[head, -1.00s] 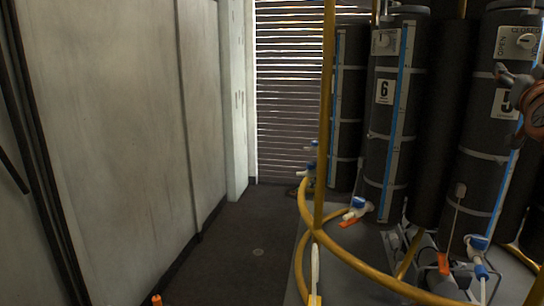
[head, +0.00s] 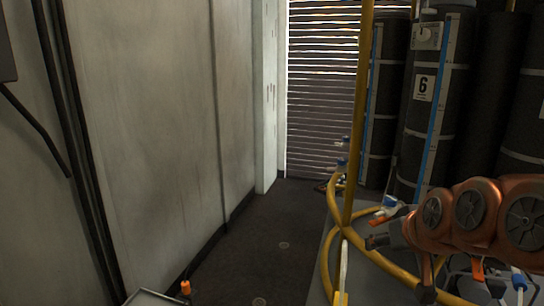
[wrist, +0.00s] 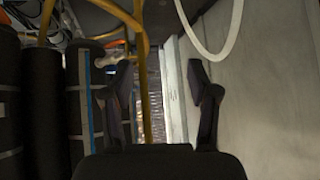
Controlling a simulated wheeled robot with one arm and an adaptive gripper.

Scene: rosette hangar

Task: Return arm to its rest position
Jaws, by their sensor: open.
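My arm, with orange-brown round joints (head: 475,215), reaches in from the right edge of the head view, in front of the dark cylinders. My gripper shows in the wrist view (wrist: 163,88), with its two dark fingers spread wide apart. Nothing is held between them. Beyond the fingers are a yellow pipe and a pale wall strip. In the head view the gripper's fingers cannot be made out clearly.
A pale wall (head: 150,120) runs along the left. Between them a strip of dark floor (head: 270,245) leads to a slatted shutter (head: 320,110).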

